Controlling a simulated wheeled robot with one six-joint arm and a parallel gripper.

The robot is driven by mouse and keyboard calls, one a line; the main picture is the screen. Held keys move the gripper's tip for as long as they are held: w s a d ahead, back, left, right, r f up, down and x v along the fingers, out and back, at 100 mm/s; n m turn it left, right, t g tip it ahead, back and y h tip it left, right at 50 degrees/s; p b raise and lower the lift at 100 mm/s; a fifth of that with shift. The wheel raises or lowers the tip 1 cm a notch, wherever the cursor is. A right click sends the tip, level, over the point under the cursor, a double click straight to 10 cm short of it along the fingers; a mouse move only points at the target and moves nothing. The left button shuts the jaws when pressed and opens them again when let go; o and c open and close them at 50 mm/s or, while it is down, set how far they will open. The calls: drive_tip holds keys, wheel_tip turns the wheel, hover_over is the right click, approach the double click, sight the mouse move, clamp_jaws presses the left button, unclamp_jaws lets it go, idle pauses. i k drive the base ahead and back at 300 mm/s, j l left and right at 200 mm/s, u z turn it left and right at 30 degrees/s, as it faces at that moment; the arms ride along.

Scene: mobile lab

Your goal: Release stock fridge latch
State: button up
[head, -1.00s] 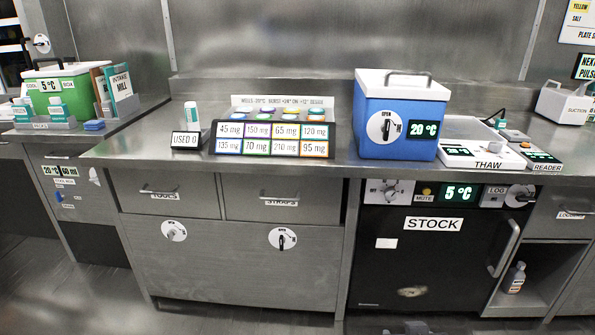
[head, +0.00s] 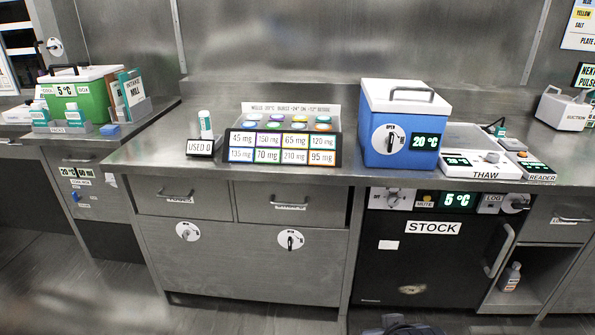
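The stock fridge (head: 420,270) is a black door under the counter at right, labelled STOCK, and it looks shut. Its pale vertical handle (head: 498,250) is on the right side of the door. A strip above the door carries a green 5 °C display (head: 458,201), a rotary knob at left (head: 393,198) and another rotary knob at right (head: 515,203). I cannot tell which knob is the latch, and the settings are too small to read. My gripper is not in view; only a dark part of my own body shows at the bottom edge.
A blue box (head: 402,125) with a 20 °C display, a thaw unit (head: 478,168) and a reader (head: 530,168) stand on the counter above the fridge. A bottle (head: 510,277) sits in the open bay right of it. The floor in front looks clear.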

sight(516, 203)
drive_tip(key=z, duration=1.3)
